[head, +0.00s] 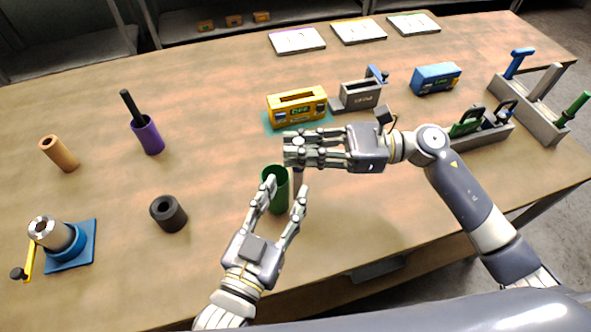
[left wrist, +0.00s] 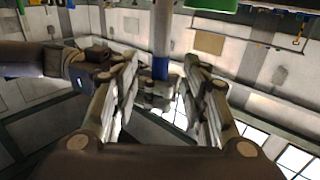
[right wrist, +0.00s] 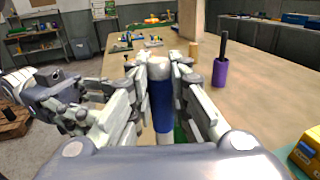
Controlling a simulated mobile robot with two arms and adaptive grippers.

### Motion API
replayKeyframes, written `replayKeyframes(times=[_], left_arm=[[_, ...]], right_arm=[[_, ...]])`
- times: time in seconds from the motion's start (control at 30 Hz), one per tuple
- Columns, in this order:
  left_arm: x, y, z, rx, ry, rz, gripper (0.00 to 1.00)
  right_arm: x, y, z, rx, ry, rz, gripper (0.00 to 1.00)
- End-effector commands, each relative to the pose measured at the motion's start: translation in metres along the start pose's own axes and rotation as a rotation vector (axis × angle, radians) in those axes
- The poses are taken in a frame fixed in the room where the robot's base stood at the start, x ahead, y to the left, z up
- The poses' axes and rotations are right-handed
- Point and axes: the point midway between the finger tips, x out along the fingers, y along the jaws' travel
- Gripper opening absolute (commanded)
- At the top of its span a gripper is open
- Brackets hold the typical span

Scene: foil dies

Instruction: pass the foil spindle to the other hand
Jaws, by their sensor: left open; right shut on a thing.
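The foil spindle is a slim upright rod with a blue band. In the right wrist view the spindle (right wrist: 162,105) stands between the fingers of my right gripper (right wrist: 160,75), which is shut on it. In the head view my right gripper (head: 290,150) hides most of it; a short shaft (head: 298,178) shows below the fingers. My left gripper (head: 285,193) is open below and in front of my right one. In the left wrist view the spindle (left wrist: 160,62) appears between the open left fingers; I cannot tell whether they touch it.
A green hollow cylinder (head: 279,192) is on the table behind my left fingers. A black cylinder (head: 168,214), a purple holder (head: 148,135), a tan tube (head: 60,153) and a blue-based stand (head: 70,252) are left. A yellow box (head: 297,108) is behind; racks (head: 535,115) are right.

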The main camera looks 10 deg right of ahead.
Motion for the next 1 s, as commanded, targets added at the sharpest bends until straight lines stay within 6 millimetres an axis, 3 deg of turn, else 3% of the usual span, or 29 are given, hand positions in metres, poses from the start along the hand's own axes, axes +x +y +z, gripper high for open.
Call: replayKeyframes(times=[0.2,0.4,0.87,1.0], left_arm=[[0.041,0.000,-0.001,0.000,0.004,0.000,0.41],[0.068,0.001,-0.001,-0.001,0.001,0.001,0.41],[0.079,0.001,0.000,-0.002,0.000,0.001,0.41],[0.079,0.001,0.000,-0.002,0.000,0.001,0.11]], right_arm=[[0.000,0.000,0.001,-0.001,-0.001,0.000,0.00],[0.000,0.000,0.001,-0.001,-0.001,0.000,0.00],[0.000,0.000,0.001,-0.001,-0.001,0.000,0.00],[0.000,0.000,0.001,-0.001,-0.001,0.000,0.00]])
